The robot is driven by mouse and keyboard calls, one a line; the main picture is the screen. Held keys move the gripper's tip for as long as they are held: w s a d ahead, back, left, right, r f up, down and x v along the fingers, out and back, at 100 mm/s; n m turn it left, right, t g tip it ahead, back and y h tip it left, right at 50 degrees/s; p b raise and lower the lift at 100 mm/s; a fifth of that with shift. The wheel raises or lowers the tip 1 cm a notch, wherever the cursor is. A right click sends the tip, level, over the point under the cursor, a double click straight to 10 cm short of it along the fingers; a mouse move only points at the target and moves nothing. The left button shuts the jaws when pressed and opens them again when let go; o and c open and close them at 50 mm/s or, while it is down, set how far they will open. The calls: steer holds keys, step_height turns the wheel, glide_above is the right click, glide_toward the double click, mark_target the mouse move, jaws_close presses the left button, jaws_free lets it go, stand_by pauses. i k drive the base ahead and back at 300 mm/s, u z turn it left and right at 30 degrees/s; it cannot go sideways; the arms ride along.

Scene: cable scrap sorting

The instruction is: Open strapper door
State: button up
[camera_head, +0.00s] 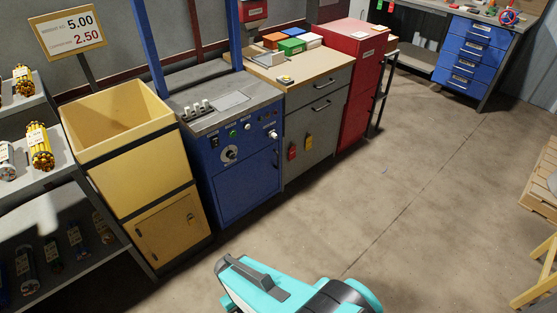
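The blue strapper cabinet (205,150) stands against the wall left of centre, with a grey top and blue posts rising from it. Its front has a control panel (235,143) with a dial, buttons and small lamps. Below the panel is the blue strapper door (246,188), which looks closed and flush with the front. A small dark handle shows near its right edge. Part of my turquoise arm shows at the bottom centre, well in front of the cabinet and apart from it. My gripper's fingers are not visible.
A yellow bin (118,112) with a display sign (70,30) stands left of the strapper. A grey drawer cabinet (318,122) and a red cabinet (345,50) stand to its right. A cable shelf (62,177) is far left. The floor (400,190) before the strapper is clear.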

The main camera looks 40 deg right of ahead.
mark_target(238, 188)
steer(key=i, duration=0.85)
